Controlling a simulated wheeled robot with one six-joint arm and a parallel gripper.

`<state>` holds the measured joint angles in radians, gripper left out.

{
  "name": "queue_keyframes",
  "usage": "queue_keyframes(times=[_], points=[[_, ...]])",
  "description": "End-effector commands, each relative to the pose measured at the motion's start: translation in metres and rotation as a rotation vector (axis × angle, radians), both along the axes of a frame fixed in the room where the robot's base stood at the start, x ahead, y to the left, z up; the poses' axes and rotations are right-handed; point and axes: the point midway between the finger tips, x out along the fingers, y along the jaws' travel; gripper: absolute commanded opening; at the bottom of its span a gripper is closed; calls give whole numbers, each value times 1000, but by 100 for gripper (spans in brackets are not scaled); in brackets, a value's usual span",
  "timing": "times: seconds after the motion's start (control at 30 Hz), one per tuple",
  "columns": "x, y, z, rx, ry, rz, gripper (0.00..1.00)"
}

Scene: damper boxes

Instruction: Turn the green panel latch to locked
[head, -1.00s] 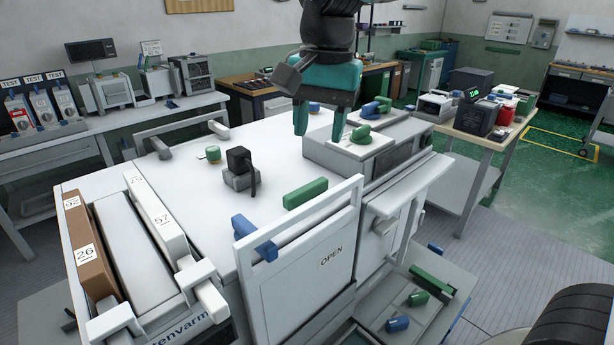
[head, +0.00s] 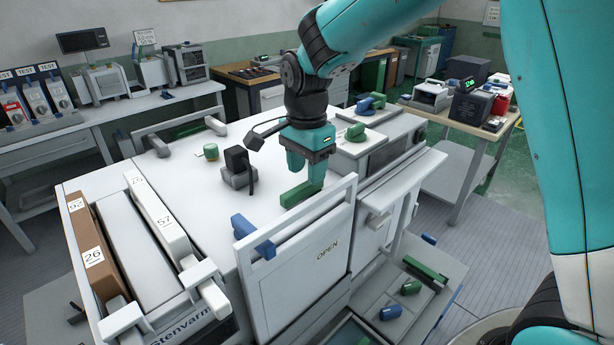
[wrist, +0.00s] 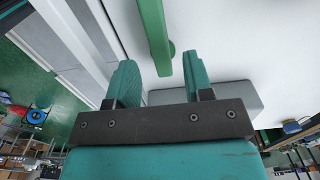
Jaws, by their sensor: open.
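The green latch (head: 299,194) is a long bar handle on the white top panel (head: 215,205), just behind the raised front plate. In the wrist view the green latch (wrist: 152,28) runs down from the top edge, with a round green hub at its side. My gripper (head: 306,177) is directly over the latch, pointing down. In the wrist view my gripper (wrist: 162,62) is open, and the bar's near end appears between its two teal fingers. I cannot tell how far above the bar the fingertips are. The latch's far end is cut off in the wrist view.
The front plate marked OPEN (head: 315,265) stands close in front, with a blue handle (head: 253,236) on it. A black device (head: 238,165) and a green knob (head: 210,152) stand left. A raised grey block (head: 385,150) carries another green handle (head: 356,132).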

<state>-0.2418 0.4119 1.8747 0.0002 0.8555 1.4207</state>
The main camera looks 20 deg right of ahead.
Motion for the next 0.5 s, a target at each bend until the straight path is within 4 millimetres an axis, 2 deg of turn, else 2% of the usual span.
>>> queue_keyframes(times=[0.2, 0.5], points=[[-1, 0, -28, 0, 3, 1, 47], [0, 0, -36, 0, -1, 1, 47]])
